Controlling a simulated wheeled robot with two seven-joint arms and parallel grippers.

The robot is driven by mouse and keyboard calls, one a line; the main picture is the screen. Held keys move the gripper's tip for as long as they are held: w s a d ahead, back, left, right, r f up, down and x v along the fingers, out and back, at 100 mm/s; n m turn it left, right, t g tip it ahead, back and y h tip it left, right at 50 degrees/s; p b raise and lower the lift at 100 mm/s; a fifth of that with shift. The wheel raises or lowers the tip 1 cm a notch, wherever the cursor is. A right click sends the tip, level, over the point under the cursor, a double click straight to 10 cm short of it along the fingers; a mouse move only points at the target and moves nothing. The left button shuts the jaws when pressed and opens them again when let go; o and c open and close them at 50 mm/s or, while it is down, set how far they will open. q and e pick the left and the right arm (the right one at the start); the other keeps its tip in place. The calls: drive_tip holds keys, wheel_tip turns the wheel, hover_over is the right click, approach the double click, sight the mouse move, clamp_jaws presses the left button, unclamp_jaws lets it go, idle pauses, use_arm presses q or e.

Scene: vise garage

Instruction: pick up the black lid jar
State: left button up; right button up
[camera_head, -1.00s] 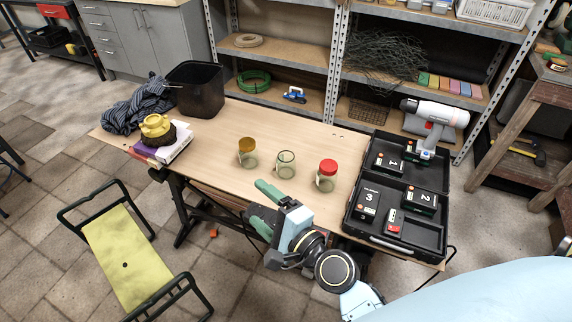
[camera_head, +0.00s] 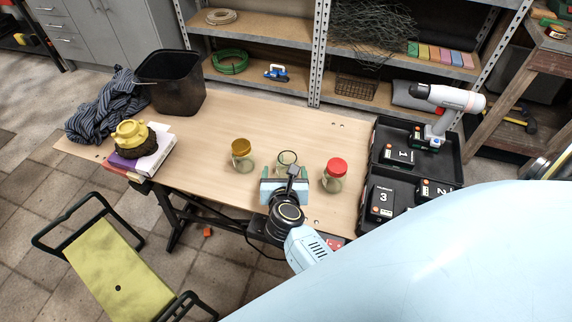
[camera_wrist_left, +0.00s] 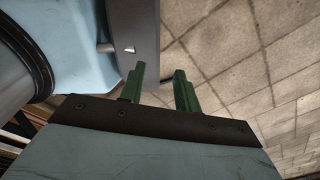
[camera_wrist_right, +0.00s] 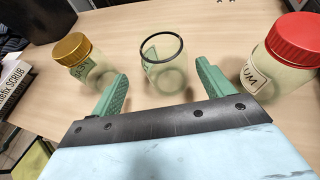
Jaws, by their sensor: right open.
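The black lid jar (camera_wrist_right: 164,68) is a clear glass jar with a thin black rim and a pale label. It stands upright on the table, between a gold lid jar (camera_head: 242,155) and a red lid jar (camera_head: 334,175). In the head view the black lid jar (camera_head: 287,160) is partly hidden by my right gripper (camera_head: 284,180). In the right wrist view my right gripper (camera_wrist_right: 162,84) is open, with the black lid jar beyond and between its green fingers, apparently untouched. My left gripper (camera_wrist_left: 160,85) points at the floor, its green fingers apart with nothing between them.
A black case (camera_head: 373,160) with a drill (camera_head: 446,105) and numbered boxes lies on the table's right. A black bin (camera_head: 172,85), a striped cloth (camera_head: 105,105) and books (camera_head: 148,160) with a yellow object occupy the left. The table (camera_head: 215,190) is clear left of the jars.

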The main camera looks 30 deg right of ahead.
sight(286, 168)
drive_tip(key=shift+w+d+f, duration=0.25)
drive_tip(key=shift+w+d, duration=0.05)
drive_tip(key=shift+w, duration=0.2)
drive_tip(key=shift+w+d+f, duration=0.1)
drive_tip(key=shift+w, duration=0.05)
drive_tip(key=shift+w+d+f+b, duration=0.3)
drive_tip(key=shift+w+d+f, duration=0.1)
drive_tip(key=shift+w+d, duration=0.15)
drive_tip(key=x, duration=0.2)
drive_tip(key=shift+w+d+f+b, duration=0.1)
drive_tip(key=shift+d+f+b, duration=0.15)
drive_tip(key=shift+b, duration=0.1)
drive_tip(key=shift+w+d+f, duration=0.1)
drive_tip(key=shift+w+d, duration=0.1)
drive_tip(key=shift+w, duration=0.25)
drive_tip(key=shift+c, duration=0.6)
drive_tip(key=c, duration=1)
use_arm(q)
drive_tip(key=w+a, duration=0.1)
drive_tip(key=w+a+f, duration=0.1)
drive_tip(key=shift+w+f, duration=0.15)
drive_tip(key=shift+w, duration=0.15)
